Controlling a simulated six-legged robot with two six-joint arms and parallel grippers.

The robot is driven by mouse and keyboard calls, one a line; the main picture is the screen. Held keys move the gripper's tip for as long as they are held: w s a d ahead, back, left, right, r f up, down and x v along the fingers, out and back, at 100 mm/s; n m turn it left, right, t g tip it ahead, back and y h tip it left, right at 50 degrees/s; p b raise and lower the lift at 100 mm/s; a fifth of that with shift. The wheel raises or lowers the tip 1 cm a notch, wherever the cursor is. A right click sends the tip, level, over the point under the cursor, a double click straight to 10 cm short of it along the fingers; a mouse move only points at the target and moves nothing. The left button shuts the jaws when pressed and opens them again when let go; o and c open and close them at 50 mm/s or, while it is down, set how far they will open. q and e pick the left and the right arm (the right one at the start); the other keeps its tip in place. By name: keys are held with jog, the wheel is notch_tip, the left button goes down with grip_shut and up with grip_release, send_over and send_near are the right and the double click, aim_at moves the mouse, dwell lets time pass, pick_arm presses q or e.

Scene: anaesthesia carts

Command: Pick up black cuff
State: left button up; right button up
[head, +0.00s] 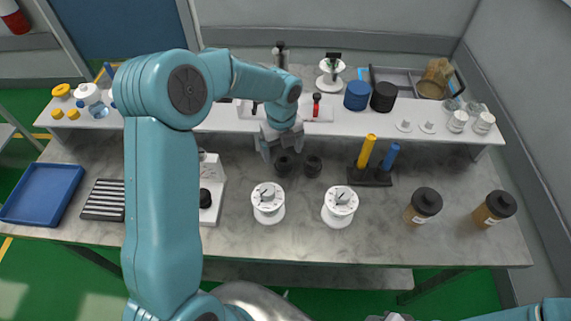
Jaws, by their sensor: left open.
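A black round roll (383,97), which looks like the black cuff, stands on the raised white shelf, right beside a similar blue roll (356,95). My left gripper (283,155) is open and points down over the counter, left of the black roll and nearer to me.
Two white dial canisters (268,203) (340,207) stand in front of the gripper. A black stand (369,178) holds yellow and blue handles. Two brown bottles (423,206) (494,209) stand right. A blue tray (41,193) lies far left.

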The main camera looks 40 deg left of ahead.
aim_at(283, 161)
pick_arm(q)
jog(key=shift+s+f, duration=0.2)
jog(key=shift+s, duration=0.05)
jog(key=f, duration=0.2)
jog(key=w+f+p, duration=0.1)
jog(key=f, duration=0.2)
jog(key=shift+w, duration=0.15)
jog(key=shift+s+f, duration=0.15)
jog(key=shift+s, duration=0.15)
jog(key=shift+w+f, duration=0.15)
jog(key=shift+w, duration=0.2)
jog(key=c, duration=0.8)
jog(key=shift+s, duration=0.1)
jog(key=c, duration=0.3)
jog(key=shift+s, duration=0.15)
jog(key=shift+c, duration=0.2)
